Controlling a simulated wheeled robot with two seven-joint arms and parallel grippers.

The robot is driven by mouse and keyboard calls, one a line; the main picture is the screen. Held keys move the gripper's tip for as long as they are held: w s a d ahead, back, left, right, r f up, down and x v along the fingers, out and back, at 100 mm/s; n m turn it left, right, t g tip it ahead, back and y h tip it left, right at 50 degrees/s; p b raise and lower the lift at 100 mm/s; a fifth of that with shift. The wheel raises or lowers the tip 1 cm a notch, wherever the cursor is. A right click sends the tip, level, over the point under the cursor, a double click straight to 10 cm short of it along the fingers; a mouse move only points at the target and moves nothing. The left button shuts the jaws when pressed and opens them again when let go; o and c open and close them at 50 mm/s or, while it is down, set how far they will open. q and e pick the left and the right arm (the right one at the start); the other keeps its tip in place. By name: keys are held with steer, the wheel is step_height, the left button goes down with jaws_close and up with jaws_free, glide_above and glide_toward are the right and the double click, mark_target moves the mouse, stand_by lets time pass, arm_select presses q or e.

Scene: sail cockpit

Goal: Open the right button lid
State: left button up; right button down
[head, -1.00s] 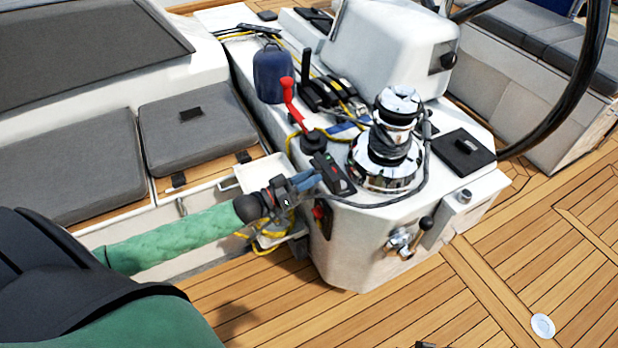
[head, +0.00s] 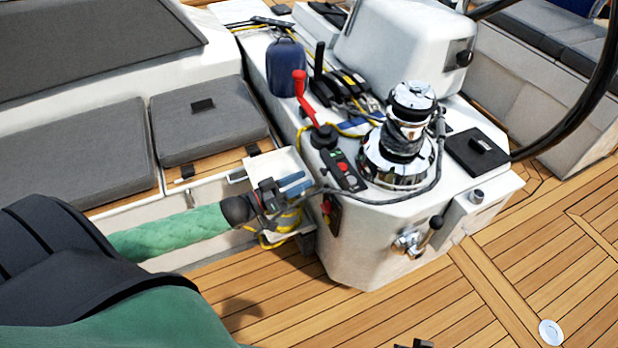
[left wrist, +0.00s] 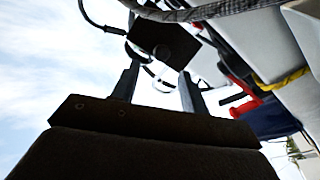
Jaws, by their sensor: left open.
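A narrow black control panel (head: 346,178) with a red button lies on the white console's left corner, in front of the chrome winch. The right button lid is too small in the head view to single out or judge open or shut. My left gripper (head: 307,181) is open and empty, just left of the panel and apart from it. In the left wrist view a dark square plate (left wrist: 165,42) shows beyond the spread fingers (left wrist: 158,82); I cannot tell which part it is. A small dark shape (head: 414,344) at the bottom edge may be my right gripper.
The chrome winch (head: 402,145) with a dark rope stands right of the panel. A red lever (head: 302,92) and a blue container (head: 285,68) stand behind it. A white tray (head: 285,163) and yellow rope are by my left gripper.

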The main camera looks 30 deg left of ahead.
arm_select(q)
steer(key=shift+v, duration=0.85)
arm_select(e)
steer(key=shift+a+f, duration=0.2)
